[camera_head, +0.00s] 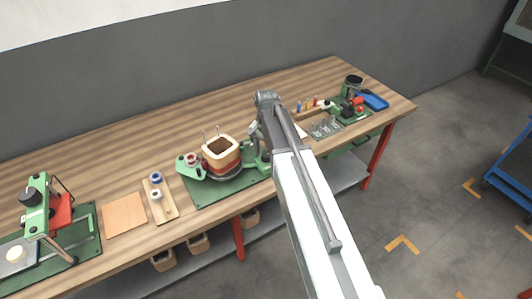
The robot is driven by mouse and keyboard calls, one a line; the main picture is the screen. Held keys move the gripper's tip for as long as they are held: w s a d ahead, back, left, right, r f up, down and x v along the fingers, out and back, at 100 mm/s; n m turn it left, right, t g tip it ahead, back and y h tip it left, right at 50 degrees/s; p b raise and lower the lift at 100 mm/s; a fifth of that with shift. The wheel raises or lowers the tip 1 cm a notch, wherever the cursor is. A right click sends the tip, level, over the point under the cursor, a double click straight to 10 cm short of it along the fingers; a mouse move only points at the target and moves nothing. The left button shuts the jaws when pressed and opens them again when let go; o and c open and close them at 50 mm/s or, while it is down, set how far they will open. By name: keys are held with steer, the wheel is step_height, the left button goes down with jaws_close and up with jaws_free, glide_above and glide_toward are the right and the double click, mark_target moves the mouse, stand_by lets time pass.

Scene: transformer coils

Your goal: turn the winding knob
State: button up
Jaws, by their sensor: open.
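A green winding machine (208,194) stands on the wooden workbench, left of my arm. A coil with a pale square frame and brown winding (221,154) sits on its round dark plate. A small round knob-like part with a red rim (191,160) sits on the green bracket at the machine's left end. I cannot tell for sure whether this is the winding knob. My arm rises from the bottom right and bends at the top beside the machine's right end. It covers part of that end. My gripper's fingers are hidden, so I cannot see them or any contact.
Left of the machine are a wooden strip with spools (160,199), a flat tan board (125,215) and a green press-like device (38,207). A blue tray (375,101) and small tools lie at the right end. The back strip of the workbench (130,155) is clear.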

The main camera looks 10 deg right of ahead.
mark_target(266, 154)
steer(key=shift+r, duration=0.1)
step_height(266, 154, up, 8)
steer(key=p, duration=0.8)
steer(key=shift+f, duration=0.25)
steer(key=n, duration=1.1)
steer(key=shift+f+b, duration=0.2)
steer(key=shift+b, duration=0.15)
step_height(266, 154, down, 8)
steer(key=b, duration=0.8)
